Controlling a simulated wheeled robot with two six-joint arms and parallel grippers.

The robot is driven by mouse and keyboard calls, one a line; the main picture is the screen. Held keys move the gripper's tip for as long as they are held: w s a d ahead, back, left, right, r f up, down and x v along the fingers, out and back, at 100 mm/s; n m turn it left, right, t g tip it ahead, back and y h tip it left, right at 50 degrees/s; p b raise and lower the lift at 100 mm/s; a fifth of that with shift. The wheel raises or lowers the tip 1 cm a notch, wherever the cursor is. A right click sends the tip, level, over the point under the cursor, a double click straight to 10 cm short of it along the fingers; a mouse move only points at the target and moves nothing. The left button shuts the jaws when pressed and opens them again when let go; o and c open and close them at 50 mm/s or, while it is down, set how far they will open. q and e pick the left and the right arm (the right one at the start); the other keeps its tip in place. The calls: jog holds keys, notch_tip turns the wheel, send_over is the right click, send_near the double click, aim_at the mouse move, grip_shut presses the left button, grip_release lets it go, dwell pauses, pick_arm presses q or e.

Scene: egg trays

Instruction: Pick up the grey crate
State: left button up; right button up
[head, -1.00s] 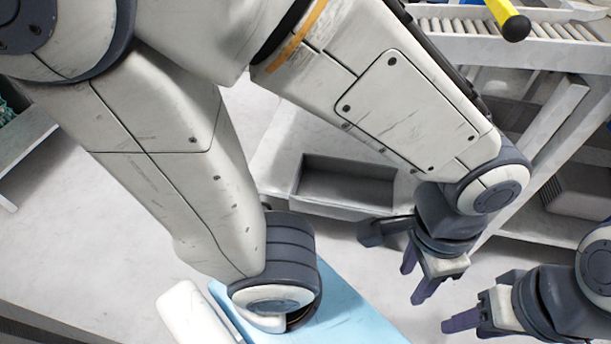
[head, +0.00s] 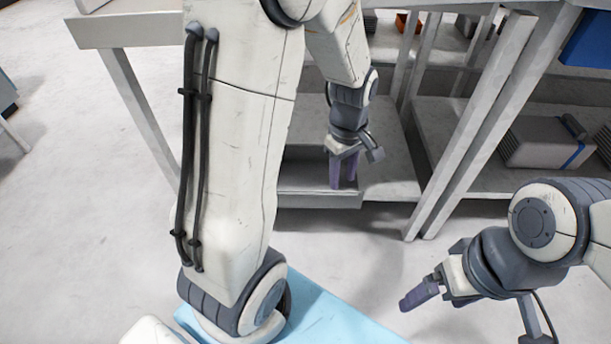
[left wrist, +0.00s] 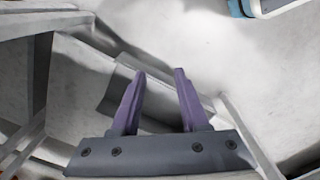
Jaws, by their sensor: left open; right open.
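The grey crate (head: 300,198) is an open-topped box on the lower shelf of a grey rack in the head view. Its left part is hidden behind my left arm. My left gripper (head: 344,184) points down at the right part of the crate, open, with its purple fingers apart. My right gripper (head: 412,298) is open and empty at the lower right, away from the crate.
The rack's shelf (head: 385,165) is bare right of the crate. A slanted rack leg (head: 465,140) stands to its right. A grey box (head: 540,142) sits on the neighbouring shelf. The floor (head: 70,220) at left is clear.

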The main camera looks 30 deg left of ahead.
aim_at(296, 205)
pick_arm(q)
jog(key=a+f+n+b, duration=0.1)
jog(key=a+f+n, duration=0.2)
jog(key=a, duration=0.2)
jog(key=w+a+f+n+b, duration=0.1)
jog(key=a+f+n, duration=0.3)
jog(key=a+f+n+b, duration=0.1)
jog(key=a+f+n, duration=0.3)
jog(key=a, duration=0.1)
jog(key=shift+w+a+f, duration=0.25)
jog(key=shift+w+a, duration=0.05)
jog(key=shift+a, duration=0.05)
pick_arm(e)
notch_tip(296, 205, down, 4)
jog(key=shift+f, duration=0.25)
pick_arm(q)
jog(key=shift+f, duration=0.1)
pick_arm(e)
jog(key=shift+f, duration=0.1)
pick_arm(q)
notch_tip(296, 205, down, 10)
jog(key=b, duration=0.7)
jog(key=shift+f, duration=0.15)
pick_arm(e)
notch_tip(296, 205, down, 7)
pick_arm(q)
grip_shut()
jog(key=shift+d, duration=0.1)
